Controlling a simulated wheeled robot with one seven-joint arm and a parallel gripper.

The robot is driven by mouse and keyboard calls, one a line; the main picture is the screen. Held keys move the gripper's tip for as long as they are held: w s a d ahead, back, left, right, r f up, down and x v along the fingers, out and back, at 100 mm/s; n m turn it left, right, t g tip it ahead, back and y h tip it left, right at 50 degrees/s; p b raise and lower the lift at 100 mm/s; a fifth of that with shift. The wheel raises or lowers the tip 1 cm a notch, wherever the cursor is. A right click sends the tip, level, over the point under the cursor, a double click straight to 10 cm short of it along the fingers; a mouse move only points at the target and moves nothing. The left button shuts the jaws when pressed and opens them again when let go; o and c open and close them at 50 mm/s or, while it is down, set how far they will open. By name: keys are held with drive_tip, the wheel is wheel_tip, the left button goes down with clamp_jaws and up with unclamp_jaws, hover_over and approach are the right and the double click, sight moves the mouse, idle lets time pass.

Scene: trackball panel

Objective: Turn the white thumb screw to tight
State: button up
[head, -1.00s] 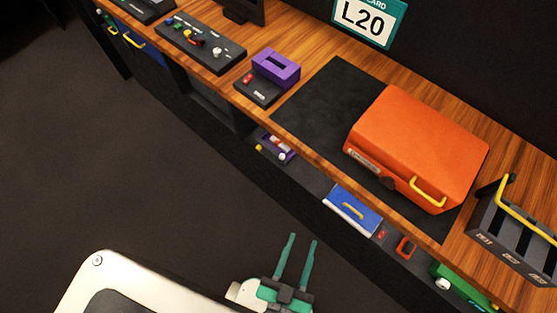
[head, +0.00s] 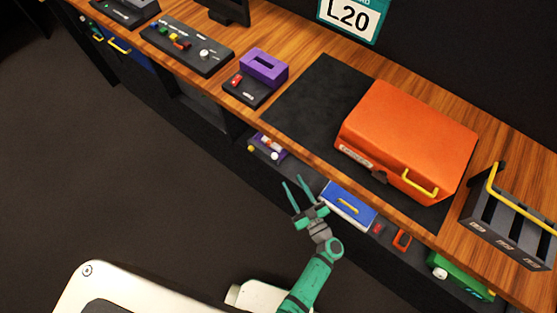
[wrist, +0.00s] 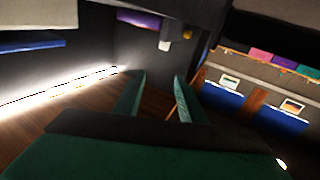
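Several white round parts show, and I cannot tell for certain which is the thumb screw. One white knob (head: 274,155) is on the purple unit (head: 258,138) under the desk edge, with a yellow knob (head: 250,148) beside it. Another white knob (head: 439,272) is on the green box (head: 468,283) at the lower right. In the wrist view the purple unit (wrist: 138,18) is at the top, with a pale cylinder (wrist: 165,42) hanging from it. My gripper (head: 294,181) is open and empty, below and apart from the purple unit; its fingers also show in the wrist view (wrist: 160,80).
The wooden desk (head: 311,153) runs diagonally above my gripper. A blue drawer with a yellow handle (head: 348,206) is close to its right. An orange case (head: 410,135) and a control panel with a white dial (head: 204,54) stand on top. The floor to the left is clear.

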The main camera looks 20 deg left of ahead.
sight(276, 158)
drive_tip(key=w+a, duration=0.3)
drive_tip(key=w+a+f+g, duration=0.1)
drive_tip(key=w+a, duration=0.2)
drive_tip(key=w+a+f+g+y, duration=0.1)
drive_tip(key=w+a, duration=0.2)
drive_tip(key=shift+w+a+f, duration=0.1)
idle(0.3)
clamp_jaws()
